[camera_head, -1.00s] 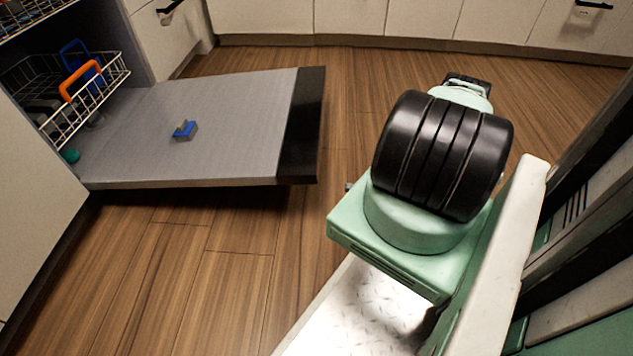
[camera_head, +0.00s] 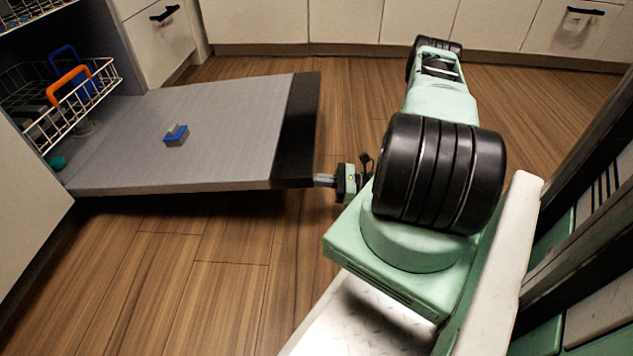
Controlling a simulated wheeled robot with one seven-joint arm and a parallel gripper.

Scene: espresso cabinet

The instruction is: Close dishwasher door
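The dishwasher door (camera_head: 215,120) is folded down, lying open and about level above the floor. Its outer end is a dark band (camera_head: 300,135). A small blue and grey piece (camera_head: 176,135) lies on the inner face of the door. My gripper (camera_head: 322,180) is at the near right corner of the door, beside the dark band. It is small and partly hidden behind my arm. I cannot tell whether its fingers are open or shut, or whether they touch the door.
The lower rack (camera_head: 75,115) sticks out a little over the door's inner end, with an orange-handled item (camera_head: 68,82) in it. White cabinets (camera_head: 345,20) line the back. The wooden floor (camera_head: 190,270) in front of the door is clear.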

